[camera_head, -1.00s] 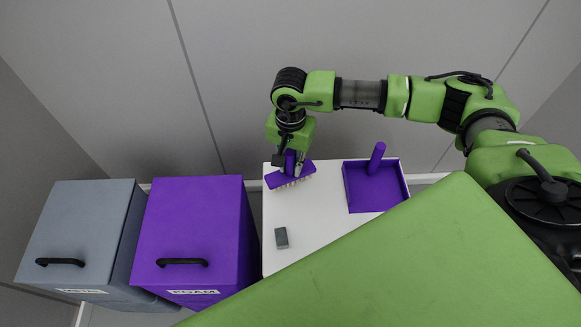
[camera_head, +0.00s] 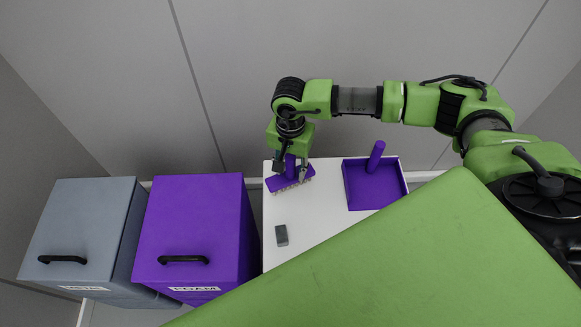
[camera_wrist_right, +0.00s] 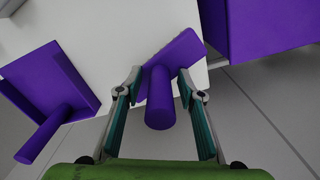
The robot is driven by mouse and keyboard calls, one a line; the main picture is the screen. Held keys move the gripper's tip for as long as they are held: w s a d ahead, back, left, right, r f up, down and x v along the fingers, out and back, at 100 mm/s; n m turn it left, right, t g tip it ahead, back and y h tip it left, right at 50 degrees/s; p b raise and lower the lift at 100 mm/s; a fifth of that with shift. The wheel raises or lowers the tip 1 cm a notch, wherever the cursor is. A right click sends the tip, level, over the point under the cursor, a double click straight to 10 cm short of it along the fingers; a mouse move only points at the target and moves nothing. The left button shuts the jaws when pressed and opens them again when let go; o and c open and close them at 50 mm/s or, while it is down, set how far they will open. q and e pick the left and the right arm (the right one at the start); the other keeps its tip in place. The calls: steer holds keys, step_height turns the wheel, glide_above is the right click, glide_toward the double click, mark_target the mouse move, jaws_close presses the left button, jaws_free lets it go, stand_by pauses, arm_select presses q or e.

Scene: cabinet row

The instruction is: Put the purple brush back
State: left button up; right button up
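The purple brush (camera_head: 282,185) lies bristles down on the white table top (camera_head: 320,222), near its back left corner, with its handle pointing up. It also shows in the right wrist view (camera_wrist_right: 160,105). My right gripper (camera_head: 291,174) is above the brush with its fingers spread on either side of the handle. In the right wrist view the gripper (camera_wrist_right: 160,77) shows a gap between each finger and the handle. My left gripper is not in view.
A purple dustpan (camera_head: 364,199) with an upright handle sits at the table's back right. A small grey block (camera_head: 282,235) lies in front of the brush. A purple foam bin (camera_head: 195,225) and a grey bin (camera_head: 78,225) stand left. A green surface covers the front right.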

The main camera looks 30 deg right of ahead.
step_height(320, 180, up, 12)
steer(key=shift+r+b, duration=0.15)
steer(key=shift+b, duration=1.05)
